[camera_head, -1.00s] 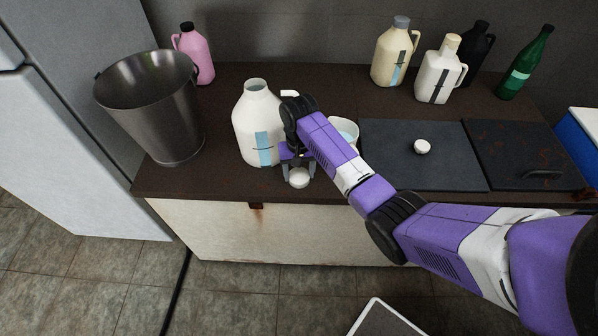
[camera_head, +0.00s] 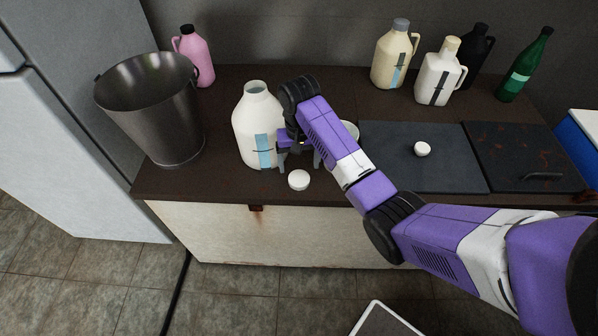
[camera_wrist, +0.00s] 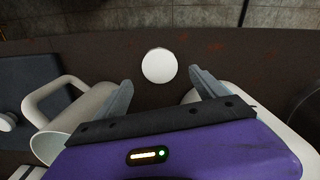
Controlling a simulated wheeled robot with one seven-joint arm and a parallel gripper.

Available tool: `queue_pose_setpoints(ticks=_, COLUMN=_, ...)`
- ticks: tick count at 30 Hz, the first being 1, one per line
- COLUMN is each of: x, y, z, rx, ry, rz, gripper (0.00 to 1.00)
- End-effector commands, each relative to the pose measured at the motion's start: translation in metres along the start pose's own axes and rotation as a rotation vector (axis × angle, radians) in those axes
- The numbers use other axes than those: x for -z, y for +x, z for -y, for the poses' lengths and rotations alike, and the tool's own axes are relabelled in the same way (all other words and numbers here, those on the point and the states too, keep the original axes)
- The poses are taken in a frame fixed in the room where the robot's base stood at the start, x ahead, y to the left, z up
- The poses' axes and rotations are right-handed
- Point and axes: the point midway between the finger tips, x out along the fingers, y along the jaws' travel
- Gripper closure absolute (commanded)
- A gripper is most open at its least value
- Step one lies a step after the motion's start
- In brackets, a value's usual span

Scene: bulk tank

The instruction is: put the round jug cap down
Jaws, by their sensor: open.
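The round white jug cap (camera_head: 299,180) lies flat on the dark counter near its front edge. It also shows in the wrist view (camera_wrist: 159,66), just beyond and between my fingertips, apart from both. My gripper (camera_head: 299,168) is open and empty, raised a little behind the cap; its spread fingers also show in the wrist view (camera_wrist: 160,84). An open white jug (camera_head: 248,125) with a blue stripe stands upright just left of my gripper, its mouth uncovered.
A white mug (camera_wrist: 70,115) stands close to one finger, mostly hidden by my arm in the head view. A steel bucket (camera_head: 158,115) stands at the left. A dark board (camera_head: 400,165) with a small white cap (camera_head: 422,149) lies right. Several bottles line the back.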

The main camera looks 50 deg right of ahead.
Motion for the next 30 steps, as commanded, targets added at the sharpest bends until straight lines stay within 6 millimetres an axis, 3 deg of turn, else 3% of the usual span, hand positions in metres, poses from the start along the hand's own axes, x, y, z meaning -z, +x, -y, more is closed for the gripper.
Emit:
queue_pose_setpoints(ticks=3, x=0.001, y=-0.025, z=0.001, rx=0.001, ry=-0.001, rz=-0.004, gripper=0.19)
queue_pose_setpoints(ticks=9, x=0.0, y=-0.054, z=0.001, rx=0.0, ry=-0.001, rz=-0.001, gripper=0.19)
queue_pose_setpoints(ticks=18, x=0.0, y=-0.062, z=0.001, rx=0.001, ry=-0.002, rz=0.0, gripper=0.19)
queue_pose_setpoints(ticks=23, x=-0.014, y=-0.04, z=0.018, rx=0.037, ry=-0.03, rz=-0.026, gripper=0.19)
queue_pose_setpoints(ticks=30, x=-0.08, y=0.029, z=0.08, rx=0.2, ry=-0.127, rz=-0.182, gripper=0.19)
